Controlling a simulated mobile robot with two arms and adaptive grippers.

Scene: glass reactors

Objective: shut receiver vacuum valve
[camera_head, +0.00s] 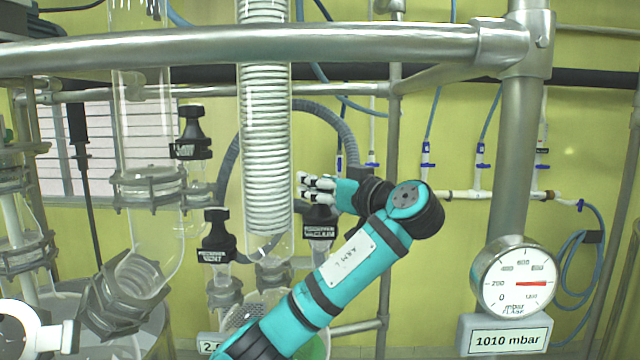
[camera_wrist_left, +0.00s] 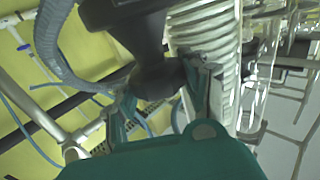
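In the left wrist view a black knob (camera_wrist_left: 155,85) sits between the two fingertips (camera_wrist_left: 160,108), one on each side. I cannot tell whether both fingers press on it. The knob's turn position is hidden. My right gripper is in neither view.
The receiver vent valve (camera_head: 217,245) stands to the left, and another black valve (camera_head: 192,135) is higher up. A glass column with a white coil (camera_head: 265,150) rises close by. A grey hose (camera_head: 335,115) loops behind. A steel rail (camera_head: 250,45) crosses above. The gauge (camera_head: 516,282) is at right, above a 1010 mbar display (camera_head: 506,339).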

